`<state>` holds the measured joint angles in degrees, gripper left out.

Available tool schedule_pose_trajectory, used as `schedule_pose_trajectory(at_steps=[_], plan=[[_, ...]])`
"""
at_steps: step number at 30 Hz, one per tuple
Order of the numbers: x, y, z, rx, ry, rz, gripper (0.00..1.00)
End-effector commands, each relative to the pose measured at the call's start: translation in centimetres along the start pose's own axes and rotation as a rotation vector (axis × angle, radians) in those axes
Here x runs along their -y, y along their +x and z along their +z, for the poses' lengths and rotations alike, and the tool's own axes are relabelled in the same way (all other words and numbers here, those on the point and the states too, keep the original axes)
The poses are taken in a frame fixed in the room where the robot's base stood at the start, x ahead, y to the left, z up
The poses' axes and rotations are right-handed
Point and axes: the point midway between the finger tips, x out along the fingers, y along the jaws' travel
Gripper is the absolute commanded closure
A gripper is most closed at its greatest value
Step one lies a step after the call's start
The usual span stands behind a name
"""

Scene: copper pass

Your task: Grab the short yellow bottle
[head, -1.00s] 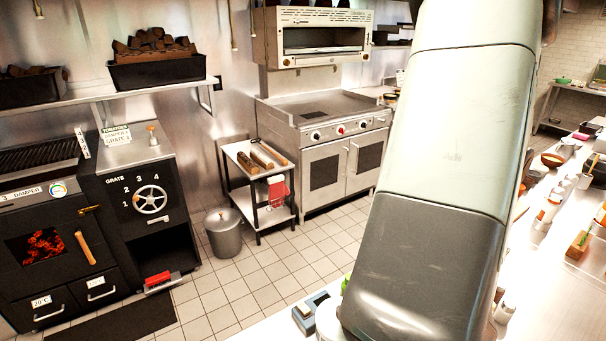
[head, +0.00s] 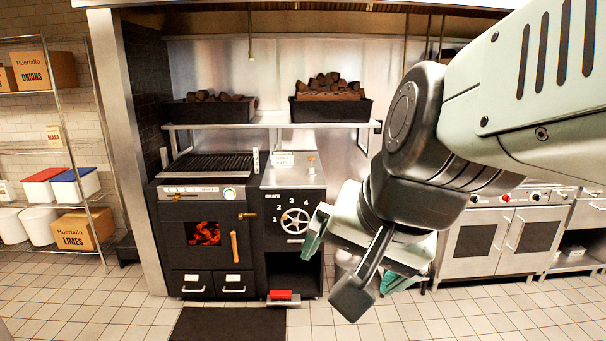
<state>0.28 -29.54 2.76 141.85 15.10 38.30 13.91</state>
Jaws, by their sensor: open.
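No short yellow bottle shows in the head view. My pale green and dark grey arm comes in from the upper right and hides part of the back wall and the stove.
A black charcoal oven (head: 205,262) with glowing coals stands ahead, with a red-handled brush (head: 281,295) low in front. A steel stove (head: 505,240) is at right. A wire rack (head: 96,215) with boxes stands left. The tiled floor (head: 80,310) is mostly clear.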

Motion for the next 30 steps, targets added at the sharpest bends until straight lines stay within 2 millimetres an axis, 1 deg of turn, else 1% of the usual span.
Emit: schedule_pose_trajectory(at_steps=[1, 2, 6, 8, 11, 12, 14, 25, 26, 28, 29, 30], plan=[[0.6, -0.9, 1.2, -0.011, -0.071, -0.011, 0.0], [0.3, -1.5, 1.6, -0.014, -0.112, -0.002, 0.0], [-2.6, -4.0, 2.5, -0.013, -0.314, 0.086, 0.0], [-3.5, -4.8, 2.7, -0.009, -0.373, 0.117, 0.0], [-4.6, -5.5, 3.0, -0.002, -0.431, 0.15, 0.14], [-4.7, -5.6, 3.1, 0.0, -0.441, 0.155, 0.2], [-4.8, -5.7, 3.1, 0.001, -0.446, 0.158, 0.28], [-4.8, -5.6, 2.8, 0.002, -0.44, 0.159, 0.28], [-4.8, -5.5, 2.6, 0.003, -0.436, 0.162, 0.28], [-5.1, -5.2, 1.4, 0.008, -0.422, 0.174, 0.28], [-5.2, -4.9, 0.7, 0.01, -0.413, 0.181, 0.28], [-5.5, -4.5, -0.5, 0.015, -0.392, 0.194, 0.28]])
